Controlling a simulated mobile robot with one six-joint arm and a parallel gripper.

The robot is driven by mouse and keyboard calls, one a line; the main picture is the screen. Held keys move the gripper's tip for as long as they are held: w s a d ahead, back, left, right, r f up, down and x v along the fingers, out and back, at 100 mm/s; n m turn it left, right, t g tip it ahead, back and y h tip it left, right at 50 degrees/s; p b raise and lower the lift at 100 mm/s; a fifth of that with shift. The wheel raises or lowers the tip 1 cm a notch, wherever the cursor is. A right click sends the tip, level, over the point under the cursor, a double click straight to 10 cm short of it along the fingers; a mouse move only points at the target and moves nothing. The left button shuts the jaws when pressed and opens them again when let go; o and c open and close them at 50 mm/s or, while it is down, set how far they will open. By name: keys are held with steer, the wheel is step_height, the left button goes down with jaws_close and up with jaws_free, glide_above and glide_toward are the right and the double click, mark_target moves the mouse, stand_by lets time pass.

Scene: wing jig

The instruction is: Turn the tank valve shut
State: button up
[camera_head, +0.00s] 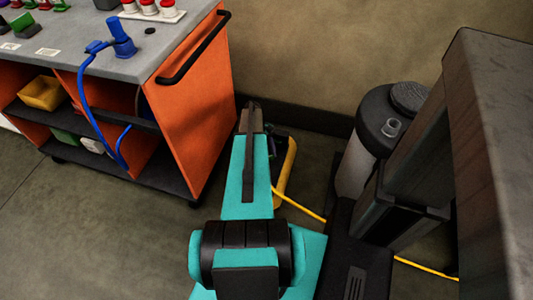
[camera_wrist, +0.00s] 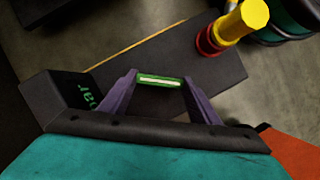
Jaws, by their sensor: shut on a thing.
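My gripper (camera_head: 253,106) reaches away from me in the head view, between the orange bench and the grey tank. In the wrist view its purple fingers (camera_wrist: 160,82) are shut on a small green piece with a pale stripe (camera_wrist: 159,79). I cannot tell whether this piece is the valve's handle. The tank (camera_head: 354,168), pale with a black top (camera_head: 378,112), stands against the wall to the right of my gripper. No valve can be made out clearly in the head view, where my arm covers part of the scene.
An orange bench (camera_head: 190,105) with a black handle stands left. A yellow tube (camera_head: 288,165) is close right of my arm. The wrist view shows a yellow post with red rings (camera_wrist: 238,25) and a dark block with green lettering (camera_wrist: 80,97). A thin yellow line (camera_head: 305,207) crosses the floor.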

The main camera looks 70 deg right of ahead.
steer(key=m, duration=0.2)
steer(key=m+t+y+p, duration=0.1)
steer(key=m+p, duration=0.1)
steer(key=m, duration=0.1)
steer(key=shift+s+d+r+m+t, duration=0.1)
steer(key=shift+d+m+t, duration=0.15)
steer(key=shift+m+t, duration=0.05)
steer(key=m+t, duration=0.1)
steer(key=m, duration=0.1)
steer(key=m+y+p, duration=0.1)
steer(key=m, duration=0.2)
steer(key=shift+s+t, duration=0.15)
steer(key=shift+t, duration=0.25)
steer(key=shift+m, duration=0.3)
steer(key=o, duration=1)
steer(key=shift+o, duration=0.2)
steer(key=v, duration=1.3)
steer(key=shift+d+r, duration=0.15)
steer(key=shift+r, duration=0.15)
steer(key=shift+s, duration=0.2)
